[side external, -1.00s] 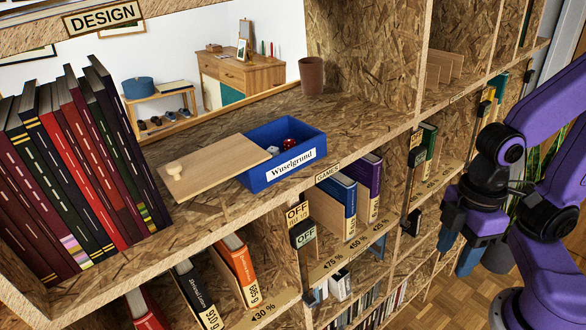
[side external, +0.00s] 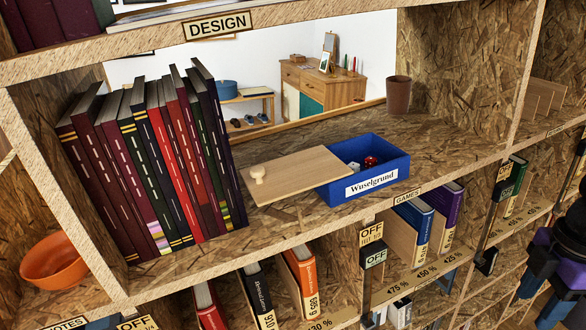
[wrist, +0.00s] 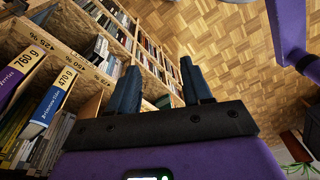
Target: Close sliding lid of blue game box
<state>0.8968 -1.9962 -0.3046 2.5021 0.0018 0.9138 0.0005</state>
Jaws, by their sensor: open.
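The blue game box (side external: 391,175), labelled "Wuselgrund", stands on the shelf to the right of the book row. Its wooden sliding lid (side external: 302,172) is pulled out to the left, with a round knob (side external: 258,174) near its left end. The box's right part is open and shows dice (side external: 370,161) inside. My gripper (wrist: 158,88) shows in the wrist view with its two blue fingers apart and nothing between them. It faces the lower shelves and floor, away from the box.
A row of upright books (side external: 150,165) stands left of the lid, close to its knob end. A brown cup (side external: 397,95) stands behind the box at the right. Upright panels divide the shelves. The board right of the box is clear.

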